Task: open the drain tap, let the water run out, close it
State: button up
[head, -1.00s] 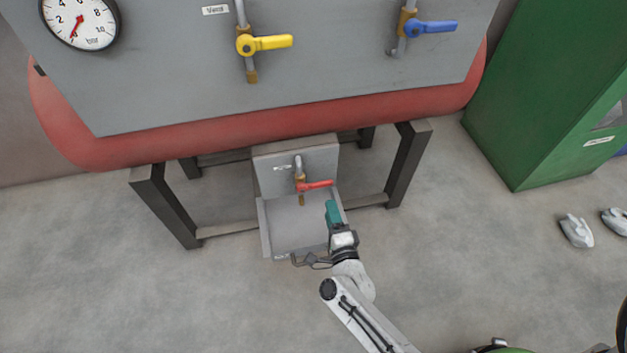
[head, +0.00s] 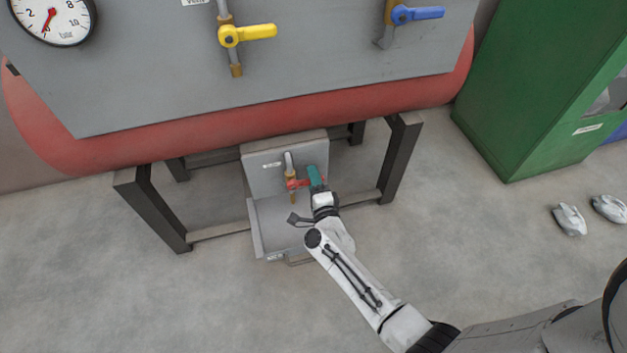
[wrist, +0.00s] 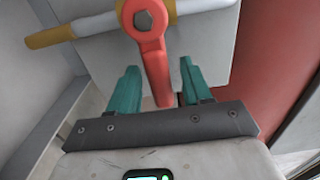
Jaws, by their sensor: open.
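The drain tap has a red lever handle (head: 297,183) on a brass and grey pipe (head: 289,163), in front of a small grey back plate above a grey tray (head: 254,228). In the wrist view the red lever (wrist: 150,45) points down from its hub between the two teal fingers. My gripper (head: 317,177) is at the lever's right end, and in the wrist view the gripper (wrist: 158,88) is open with a finger on each side of the lever. Gaps show on both sides. No water is visible.
A yellow lever tap (head: 250,34) and a blue lever tap (head: 415,14) sit on the grey panel above, beside a pressure gauge (head: 50,14). Dark stand legs (head: 400,160) flank the tray. A green cabinet (head: 545,90) stands right.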

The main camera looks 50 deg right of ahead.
jog(key=shift+c, duration=0.2)
grip_shut()
jog(key=shift+r, duration=0.1)
dwell(0.4)
